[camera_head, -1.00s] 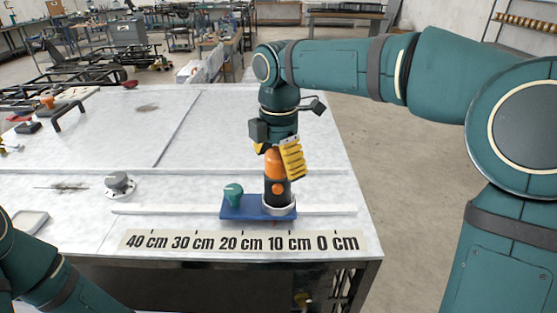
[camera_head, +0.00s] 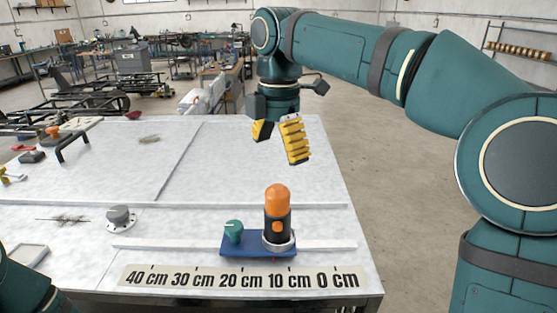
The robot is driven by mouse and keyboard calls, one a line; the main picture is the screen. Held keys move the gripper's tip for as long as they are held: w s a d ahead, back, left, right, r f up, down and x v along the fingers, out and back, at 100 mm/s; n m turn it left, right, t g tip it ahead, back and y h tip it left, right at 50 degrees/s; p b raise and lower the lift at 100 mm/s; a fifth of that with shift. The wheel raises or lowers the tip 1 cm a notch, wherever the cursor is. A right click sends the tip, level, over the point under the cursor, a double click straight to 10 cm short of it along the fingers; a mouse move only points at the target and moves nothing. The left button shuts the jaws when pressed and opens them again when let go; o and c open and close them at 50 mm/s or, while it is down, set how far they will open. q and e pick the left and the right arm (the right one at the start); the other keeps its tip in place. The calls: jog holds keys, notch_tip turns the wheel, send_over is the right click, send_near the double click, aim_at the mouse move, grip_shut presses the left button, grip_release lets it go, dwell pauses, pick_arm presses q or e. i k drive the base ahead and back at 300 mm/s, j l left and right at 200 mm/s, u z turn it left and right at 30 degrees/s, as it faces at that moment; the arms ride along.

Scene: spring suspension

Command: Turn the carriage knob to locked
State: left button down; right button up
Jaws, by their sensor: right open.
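The blue carriage (camera_head: 232,248) sits on the white rail near the table's front edge, toward the right end of the scale. The green carriage knob (camera_head: 234,231) stands on its left part; I cannot tell its setting. An orange and black cylinder (camera_head: 277,216) stands upright in a pale ring on the carriage's right part. My right gripper (camera_head: 278,145) has yellow fingers, is open and empty, and hangs above and behind the cylinder, apart from it. My left arm shows only as a piece at the lower left corner; its gripper is out of view.
A scale strip (camera_head: 240,278) marked 0 to 40 cm runs along the front edge. A grey knob on a round flange (camera_head: 120,218) stands left of the carriage. A black handle (camera_head: 73,146) is at the far left. The table's middle (camera_head: 235,170) is mostly clear.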

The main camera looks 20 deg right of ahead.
aim_at(233, 229)
jog(key=k, duration=1)
